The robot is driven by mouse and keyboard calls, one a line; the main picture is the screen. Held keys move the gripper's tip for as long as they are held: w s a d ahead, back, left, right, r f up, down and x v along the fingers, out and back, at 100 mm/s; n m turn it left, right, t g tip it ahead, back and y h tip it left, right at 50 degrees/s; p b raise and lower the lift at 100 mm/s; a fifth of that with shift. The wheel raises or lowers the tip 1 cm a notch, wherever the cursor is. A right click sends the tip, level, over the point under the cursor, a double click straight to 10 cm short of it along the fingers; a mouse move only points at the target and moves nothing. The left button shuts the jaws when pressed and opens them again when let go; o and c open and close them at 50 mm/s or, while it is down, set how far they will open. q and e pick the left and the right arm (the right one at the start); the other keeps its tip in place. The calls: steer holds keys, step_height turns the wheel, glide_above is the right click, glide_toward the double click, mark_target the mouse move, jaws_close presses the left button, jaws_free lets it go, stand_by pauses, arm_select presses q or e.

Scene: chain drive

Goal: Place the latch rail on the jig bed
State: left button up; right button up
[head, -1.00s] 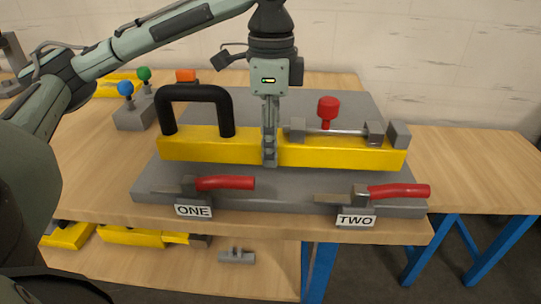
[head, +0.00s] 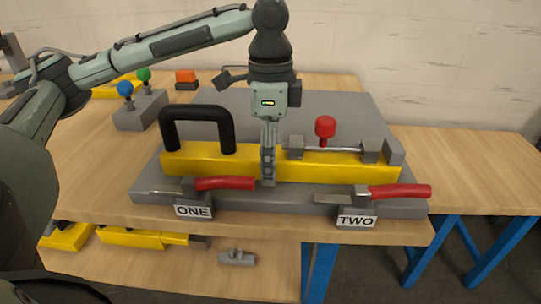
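The latch rail (head: 217,161) is a long yellow bar with a black arch handle (head: 197,113) on its left part. A steel bolt (head: 331,149) with a red knob (head: 325,127) runs along its right part. My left gripper (head: 268,167) points straight down at the rail's middle and is shut on it, one finger showing in front. The rail lies lengthwise over the grey jig bed (head: 152,180), behind the two clamps. I cannot tell whether its underside touches the bed. The far finger is hidden. My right gripper is out of view.
Two red-handled clamps, ONE (head: 225,183) and TWO (head: 399,191), stand along the bed's front edge. A grey block (head: 395,151) is at the rail's right end. A block with blue and green knobs (head: 140,110) stands at left. Yellow parts (head: 130,236) lie on a lower shelf.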

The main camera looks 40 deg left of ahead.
arm_select(q)
steer(key=shift+r, duration=0.35)
step_height(320, 180, up, 9)
steer(key=shift+p, duration=0.95)
step_height(320, 180, up, 2)
steer(key=shift+r+p, duration=0.2)
steer(key=shift+p, duration=0.35)
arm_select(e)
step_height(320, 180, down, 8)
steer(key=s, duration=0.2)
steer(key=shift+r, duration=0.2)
arm_select(q)
steer(key=shift+s, duration=0.1)
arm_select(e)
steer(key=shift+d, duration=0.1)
